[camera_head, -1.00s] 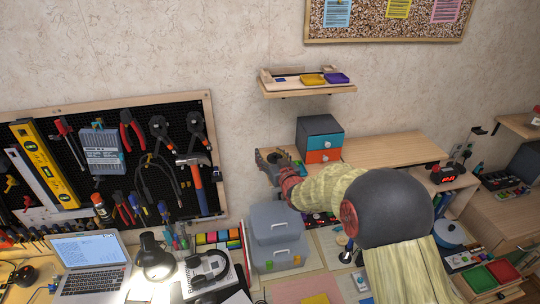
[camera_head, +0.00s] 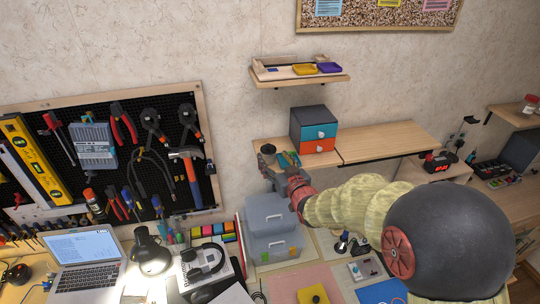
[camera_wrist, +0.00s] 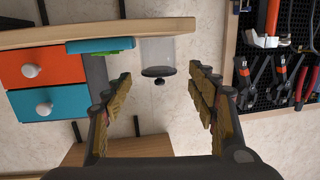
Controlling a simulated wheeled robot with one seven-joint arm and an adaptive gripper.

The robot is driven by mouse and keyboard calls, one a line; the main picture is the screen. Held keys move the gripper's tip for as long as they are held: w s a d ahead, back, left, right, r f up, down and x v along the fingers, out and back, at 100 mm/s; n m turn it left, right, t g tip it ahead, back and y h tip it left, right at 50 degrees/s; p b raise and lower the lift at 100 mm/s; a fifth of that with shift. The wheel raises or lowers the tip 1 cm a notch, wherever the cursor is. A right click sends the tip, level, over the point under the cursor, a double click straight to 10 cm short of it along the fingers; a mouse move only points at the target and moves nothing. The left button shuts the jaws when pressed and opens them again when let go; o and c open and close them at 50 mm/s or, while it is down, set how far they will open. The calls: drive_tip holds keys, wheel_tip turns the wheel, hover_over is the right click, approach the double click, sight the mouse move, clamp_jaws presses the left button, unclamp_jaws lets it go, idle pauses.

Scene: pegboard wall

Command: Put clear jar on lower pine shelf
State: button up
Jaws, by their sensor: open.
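The clear jar (camera_wrist: 158,52) shows in the wrist view, which is upside down. It has a dark lid with a small knob and stands upright on the lower pine shelf (camera_wrist: 120,32), beside a teal and green item. My gripper (camera_wrist: 163,84) is open, with its fingers spread apart and the jar ahead of the gap, apart from both fingers. In the head view my gripper (camera_head: 274,168) is at the left end of the lower pine shelf (camera_head: 385,142), and the jar cannot be told clearly there.
A drawer box (camera_head: 314,130) with blue and orange fronts stands on the lower shelf. An upper shelf (camera_head: 300,79) holds small trays. Grey bins (camera_head: 272,228) stand below my gripper. The tool pegboard (camera_head: 110,150) is to the left. The lower shelf's right part is clear.

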drive_tip(key=shift+s+d, duration=0.2)
drive_tip(key=shift+s, duration=0.4)
drive_tip(key=shift+d+r, duration=0.15)
drive_tip(key=shift+r, duration=0.1)
drive_tip(key=s+d+r+m+g+h, duration=0.1)
drive_tip(key=s+d+r+g+h, duration=0.15)
drive_tip(key=s+d, duration=0.4)
drive_tip(key=s+d+r+m+g+h, duration=0.2)
drive_tip(key=s+d+r, duration=0.25)
drive_tip(key=s, duration=0.35)
drive_tip(key=s+d+f+g, duration=0.1)
drive_tip(key=s+d+g, duration=0.1)
drive_tip(key=s, duration=1)
drive_tip(key=s+d+f+g, duration=0.1)
drive_tip(key=s+g, duration=0.2)
drive_tip(key=s, duration=1)
drive_tip(key=shift+s+d+m+h, duration=0.25)
drive_tip(key=shift+d+m+h, duration=0.1)
drive_tip(key=shift+m+h, duration=0.1)
drive_tip(key=shift+g, duration=0.25)
wheel_tip(320, 180, down, 16)
drive_tip(key=b, duration=1.6)
